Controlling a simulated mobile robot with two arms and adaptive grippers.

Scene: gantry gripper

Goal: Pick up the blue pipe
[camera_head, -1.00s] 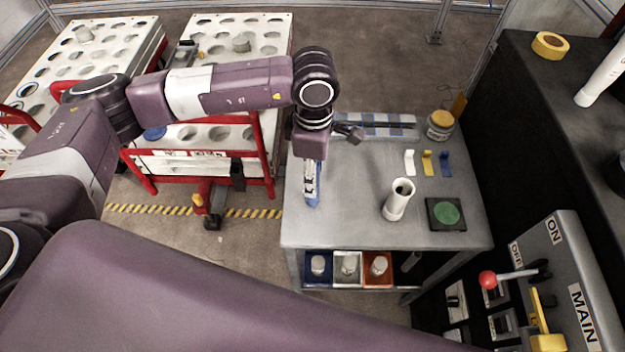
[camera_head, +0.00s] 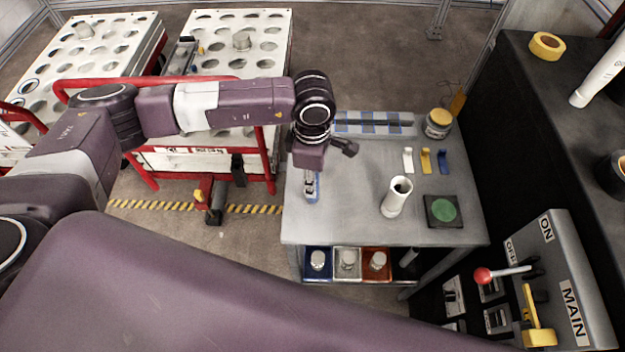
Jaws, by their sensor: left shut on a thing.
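My left gripper (camera_head: 312,188) points down at the left edge of the grey table. Its fingers are shut on a small blue thing (camera_head: 313,197), which I take to be the blue pipe. The fingers hide most of it, and I cannot tell whether it touches the tabletop. My right gripper is not in view.
On the table (camera_head: 340,220) stand an upright white pipe (camera_head: 394,202), white, yellow and blue bent pieces (camera_head: 444,162), a green disc on a dark pad (camera_head: 443,210) and a jar (camera_head: 438,124). A red-framed cart (camera_head: 268,160) stands left, a lever panel (camera_head: 575,290) right.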

